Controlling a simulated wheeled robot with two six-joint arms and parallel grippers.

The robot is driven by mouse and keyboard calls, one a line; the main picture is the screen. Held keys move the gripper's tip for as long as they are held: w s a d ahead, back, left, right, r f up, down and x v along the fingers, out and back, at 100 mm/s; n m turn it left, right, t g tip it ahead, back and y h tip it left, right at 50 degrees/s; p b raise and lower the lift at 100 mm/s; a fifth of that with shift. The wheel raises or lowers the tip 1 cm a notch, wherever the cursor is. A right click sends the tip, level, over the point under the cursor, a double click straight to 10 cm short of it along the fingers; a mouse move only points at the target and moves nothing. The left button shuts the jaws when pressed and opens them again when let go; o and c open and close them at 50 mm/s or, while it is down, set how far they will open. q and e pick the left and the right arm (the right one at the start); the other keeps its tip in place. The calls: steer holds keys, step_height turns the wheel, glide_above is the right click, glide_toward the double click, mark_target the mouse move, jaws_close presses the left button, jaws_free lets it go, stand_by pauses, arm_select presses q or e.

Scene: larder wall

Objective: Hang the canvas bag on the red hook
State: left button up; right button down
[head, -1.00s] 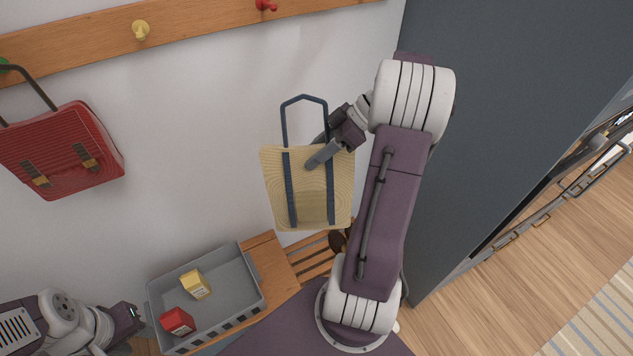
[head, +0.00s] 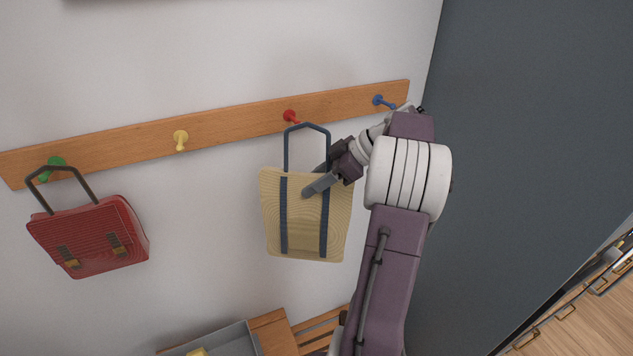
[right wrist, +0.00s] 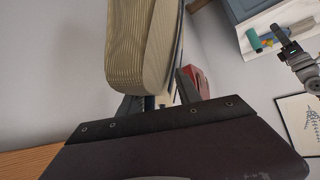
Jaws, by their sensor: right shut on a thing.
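The canvas bag (head: 304,236) is cream with dark blue straps and a blue loop handle. My right gripper (head: 314,182) is shut on the canvas bag near its upper edge, and the bag hangs upright in front of the wall. The red hook (head: 290,116) is on the wooden rail, just above the top of the bag's handle in the head view. I cannot tell how far the handle is from the wall. In the right wrist view the bag (right wrist: 142,50) fills the upper middle and hides much of the fingers.
The wooden rail (head: 235,122) also carries a green hook (head: 54,165), a yellow hook (head: 180,138) and a blue hook (head: 380,101). A red bag (head: 90,238) hangs at the green hook. A grey crate (head: 225,342) is below. A dark panel (head: 510,150) stands at the right.

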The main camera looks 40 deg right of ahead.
steer(key=shift+w+d+p, duration=0.25)
steer(key=shift+w+p, duration=0.4)
steer(key=shift+w, duration=0.1)
steer(key=shift+w+d+p, duration=0.25)
steer(key=shift+w+p, duration=0.4)
steer(key=shift+w, duration=0.15)
steer(key=shift+w+d+p, duration=0.25)
steer(key=shift+w+p, duration=0.4)
steer(key=shift+w, duration=0.1)
steer(key=w+f, duration=0.1)
steer(key=w, duration=0.1)
steer(key=w+d+f+p, duration=0.1)
steer(key=w, duration=0.1)
steer(key=shift+d+f, duration=0.1)
steer(key=shift+f, duration=0.1)
steer(key=shift+s+f, duration=0.1)
steer(key=c, duration=0.7)
jaws_free()
steer(key=shift+c, duration=0.2)
steer(key=shift+d, duration=0.1)
